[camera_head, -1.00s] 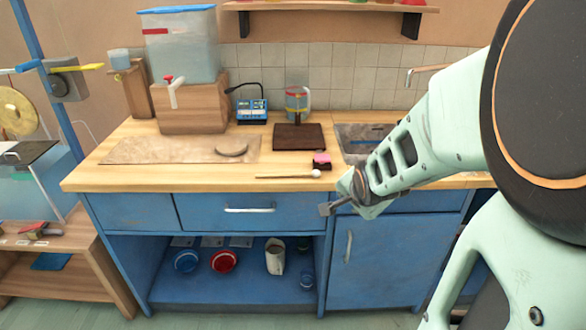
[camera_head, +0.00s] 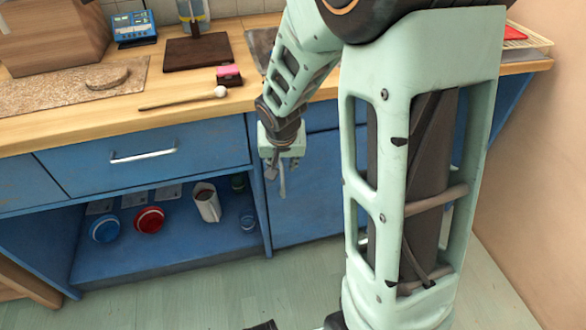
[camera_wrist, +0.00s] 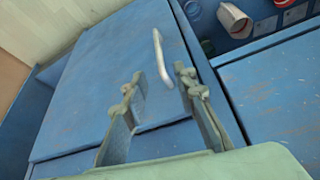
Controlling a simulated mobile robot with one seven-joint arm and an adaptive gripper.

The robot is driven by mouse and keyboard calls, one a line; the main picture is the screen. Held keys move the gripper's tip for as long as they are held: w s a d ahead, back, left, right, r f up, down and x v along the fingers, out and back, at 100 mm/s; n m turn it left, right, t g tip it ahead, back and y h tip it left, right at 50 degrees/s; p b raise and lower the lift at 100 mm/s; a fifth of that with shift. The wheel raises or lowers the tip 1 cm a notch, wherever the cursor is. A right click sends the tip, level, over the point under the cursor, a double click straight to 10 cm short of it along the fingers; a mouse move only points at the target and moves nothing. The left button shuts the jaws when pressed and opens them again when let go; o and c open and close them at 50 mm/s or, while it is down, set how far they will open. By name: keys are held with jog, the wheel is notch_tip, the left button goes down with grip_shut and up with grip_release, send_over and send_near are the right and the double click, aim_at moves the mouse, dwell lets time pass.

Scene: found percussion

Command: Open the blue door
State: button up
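The blue door (camera_head: 315,205) is the cabinet front right of the open shelf. It looks shut, and my arm hides part of it in the head view. In the wrist view the door (camera_wrist: 85,90) fills the middle, with its pale bar handle (camera_wrist: 158,50) near one edge. My gripper (camera_wrist: 160,84) is open, one finger to each side of the handle's near end in that view. I cannot tell whether it touches the handle. In the head view my gripper (camera_head: 281,172) points down in front of the door near its left edge.
A blue drawer (camera_head: 150,155) with a bar handle is left of the door. The open shelf (camera_head: 165,240) below it holds a blue bowl, a red bowl and a white mug (camera_head: 207,203). A mallet (camera_head: 185,99) lies on the wooden counter. Floor is clear in front.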

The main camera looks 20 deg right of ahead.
aim_at(283, 177)
jog(key=b+x, duration=0.4)
jog(key=x, duration=0.7)
jog(key=shift+w+f, duration=0.1)
jog(key=shift+f, duration=0.15)
grip_shut()
